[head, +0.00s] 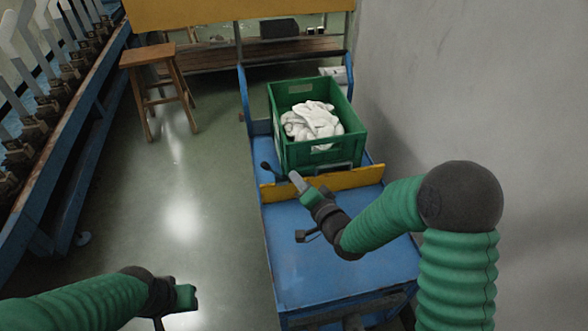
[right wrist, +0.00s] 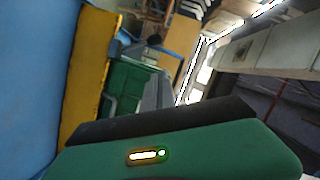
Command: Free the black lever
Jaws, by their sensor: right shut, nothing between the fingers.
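A small black lever (head: 272,170) with a rounded end sits at the left edge of the blue cart (head: 330,276), by the front left corner of the green crate (head: 323,154). A second small black handle-like piece (head: 305,236) lies on the cart's blue top, left of my right forearm. My right gripper (head: 297,180) is shut and empty. Its grey tip is over the yellow bar, just right of the lever and seemingly apart from it. My left gripper (head: 186,296) is at the lower left over the floor, far from the cart; its jaw opening cannot be made out.
A yellow bar (head: 345,182) crosses the cart in front of the crate and also shows in the right wrist view (right wrist: 88,75). White socks (head: 313,123) lie in the crate. A wall (head: 470,80) stands close on the right. A wooden stool (head: 150,58) stands on open floor at left.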

